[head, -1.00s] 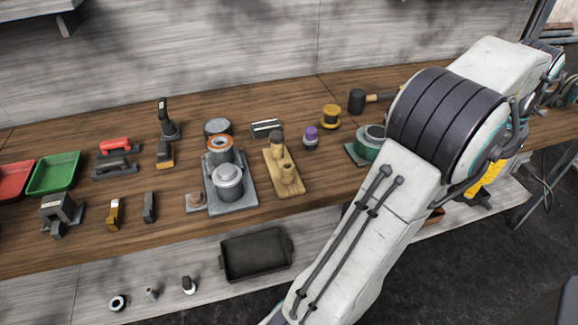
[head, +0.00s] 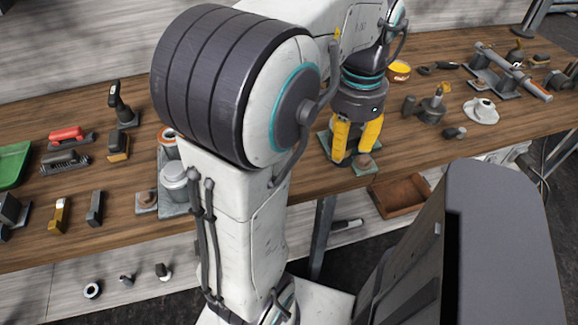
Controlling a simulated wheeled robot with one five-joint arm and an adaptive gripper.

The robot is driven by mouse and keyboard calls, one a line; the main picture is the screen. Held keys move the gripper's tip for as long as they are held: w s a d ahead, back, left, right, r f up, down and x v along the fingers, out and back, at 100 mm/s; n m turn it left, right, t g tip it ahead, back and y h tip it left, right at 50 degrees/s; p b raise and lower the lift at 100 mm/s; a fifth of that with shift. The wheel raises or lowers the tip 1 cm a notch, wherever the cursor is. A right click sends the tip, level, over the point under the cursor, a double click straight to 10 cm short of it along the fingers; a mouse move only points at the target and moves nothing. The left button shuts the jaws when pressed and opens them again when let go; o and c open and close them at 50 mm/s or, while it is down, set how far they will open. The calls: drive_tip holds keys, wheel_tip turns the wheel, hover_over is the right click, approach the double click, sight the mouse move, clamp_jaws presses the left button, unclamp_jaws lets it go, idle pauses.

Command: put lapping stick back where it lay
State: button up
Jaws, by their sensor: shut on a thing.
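My gripper (head: 349,155) points down over the workbench (head: 290,185), right of the middle in the head view. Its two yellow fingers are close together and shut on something. The held thing is almost wholly hidden by the fingers, so I cannot make out the lapping stick's shape or tilt. A green-based fixture (head: 362,166) is right at the fingertips; I cannot tell if they touch it. My arm hides the middle of the bench.
To the right are a dark valve-like part (head: 432,106), a white flanged part (head: 481,109) and a long grey clamp (head: 512,70). An orange tin (head: 399,70) stands behind the gripper. A brown tray (head: 402,196) is below the bench front. Small tools crowd the left.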

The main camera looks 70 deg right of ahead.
drive_tip(key=shift+w+a+m, duration=0.1)
drive_tip(key=shift+a+m, duration=0.25)
drive_tip(key=shift+m, duration=0.05)
drive_tip(key=shift+w+d+f, duration=0.1)
drive_tip(key=shift+w+f, duration=0.15)
drive_tip(key=shift+w, duration=0.25)
drive_tip(key=shift+m, duration=0.3)
drive_tip(key=w+d+f+p, duration=0.1)
drive_tip(key=w+f+p, duration=0.1)
drive_tip(key=w, duration=0.1)
drive_tip(key=w+d+f+p, duration=0.1)
drive_tip(key=w+f+p, duration=0.1)
drive_tip(key=w+f, duration=0.1)
drive_tip(key=w+d+f+p, duration=0.1)
drive_tip(key=w+f+p, duration=0.1)
drive_tip(key=w+f, duration=0.1)
drive_tip(key=shift+w+d+f, duration=0.1)
drive_tip(key=shift+w, duration=0.45)
drive_tip(key=shift+f, duration=1.15)
drive_tip(key=shift+f+b, duration=0.2)
drive_tip(key=shift+b, duration=0.15)
drive_tip(key=o, duration=1.2)
drive_tip(key=shift+r, duration=0.2)
